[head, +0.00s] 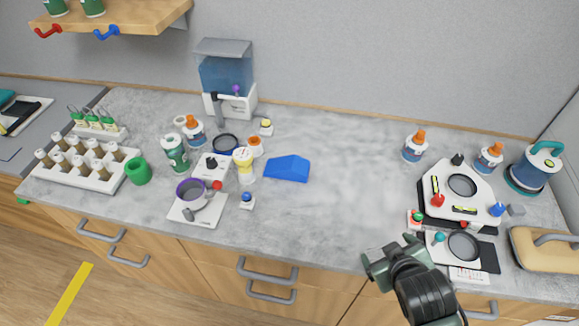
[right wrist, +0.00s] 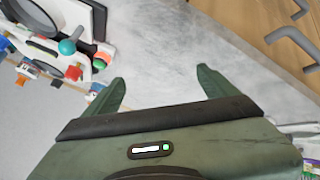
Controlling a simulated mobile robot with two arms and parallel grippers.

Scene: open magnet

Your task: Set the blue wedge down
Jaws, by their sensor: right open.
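The blue wedge (head: 287,168) lies on the grey countertop (head: 330,215) near its middle, with clear counter to its right. My right gripper (head: 393,256) is at the front edge of the counter, well to the right of the wedge and apart from it. In the right wrist view its two fingers (right wrist: 160,92) are spread with nothing between them, over grey counter. The wedge does not show in the right wrist view. My left gripper is in neither view.
White devices (head: 462,205) with knobs and dark rings stand right of my right gripper. Bottles and a white stand (head: 198,205) crowd the counter left of the wedge. A water dispenser (head: 226,80) stands at the back. The counter between wedge and devices is free.

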